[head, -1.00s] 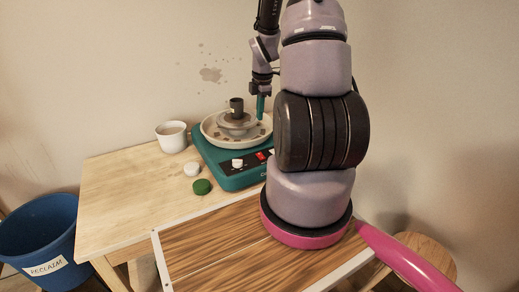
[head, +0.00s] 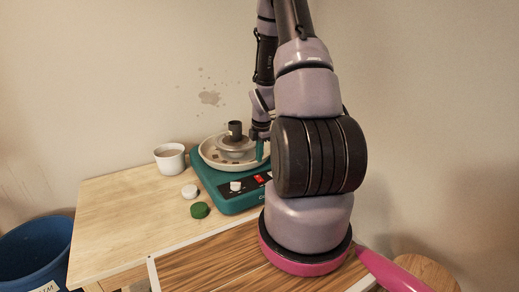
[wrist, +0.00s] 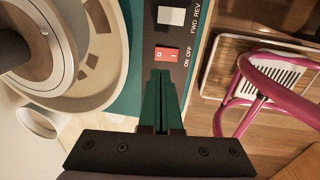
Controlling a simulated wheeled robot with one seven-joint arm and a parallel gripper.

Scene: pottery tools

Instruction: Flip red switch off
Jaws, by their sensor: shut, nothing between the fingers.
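The red switch (head: 258,178) is on the front panel of the teal pottery wheel (head: 222,197). In the wrist view the red switch (wrist: 166,61) lies just beyond my fingertips, beside the printed words ON OFF. I cannot tell which side of it is pressed in. My gripper (head: 260,159) has teal fingers, shut and empty, pointing down near the panel. In the wrist view the tips of my gripper (wrist: 160,73) appear right at the switch's near edge. I cannot tell whether they touch it.
A white FWD REV switch (wrist: 171,16) sits beside the red one. A white knob (head: 236,186) is on the panel. The wheel's round pan (head: 207,158) is close by.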

